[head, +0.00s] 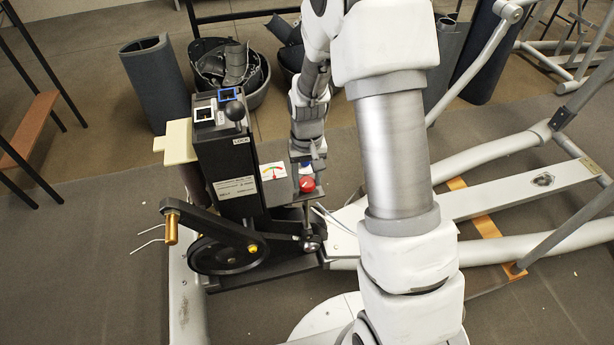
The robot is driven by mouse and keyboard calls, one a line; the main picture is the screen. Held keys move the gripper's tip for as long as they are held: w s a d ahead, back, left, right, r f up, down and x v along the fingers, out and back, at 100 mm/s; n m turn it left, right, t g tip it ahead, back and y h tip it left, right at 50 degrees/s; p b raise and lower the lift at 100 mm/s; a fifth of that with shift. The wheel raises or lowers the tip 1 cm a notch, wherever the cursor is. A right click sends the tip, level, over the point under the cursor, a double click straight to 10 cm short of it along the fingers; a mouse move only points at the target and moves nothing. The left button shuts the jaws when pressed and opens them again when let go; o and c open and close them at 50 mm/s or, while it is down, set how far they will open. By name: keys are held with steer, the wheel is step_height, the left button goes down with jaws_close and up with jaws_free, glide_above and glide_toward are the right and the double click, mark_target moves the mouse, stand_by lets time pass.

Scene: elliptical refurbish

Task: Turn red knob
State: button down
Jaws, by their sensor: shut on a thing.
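The red knob (307,184) sits on the grey side panel of a black machine unit (228,160), right of a small dial gauge (273,171). My gripper (306,172) points down from above and is at the red knob. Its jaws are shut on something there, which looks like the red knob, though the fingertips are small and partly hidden.
White frame beams (500,195) lie to the right. A black bin (232,75) and rolled mats (157,85) stand behind.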

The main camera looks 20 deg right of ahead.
mark_target(307, 182)
stand_by(0.4)
steer(key=shift+c, duration=1.5)
jaws_free()
steer(key=shift+r, duration=0.15)
step_height(307, 182, up, 17)
steer(key=p, duration=0.5)
steer(key=shift+r, duration=0.1)
steer(key=s+r+n+t, duration=0.1)
steer(key=s+r+t, duration=0.2)
steer(key=s+r, duration=0.6)
steer(key=s+r+t, duration=0.3)
steer(key=s+r, duration=0.3)
steer(key=s, duration=0.5)
step_height(307, 182, up, 14)
steer(key=p, duration=1.3)
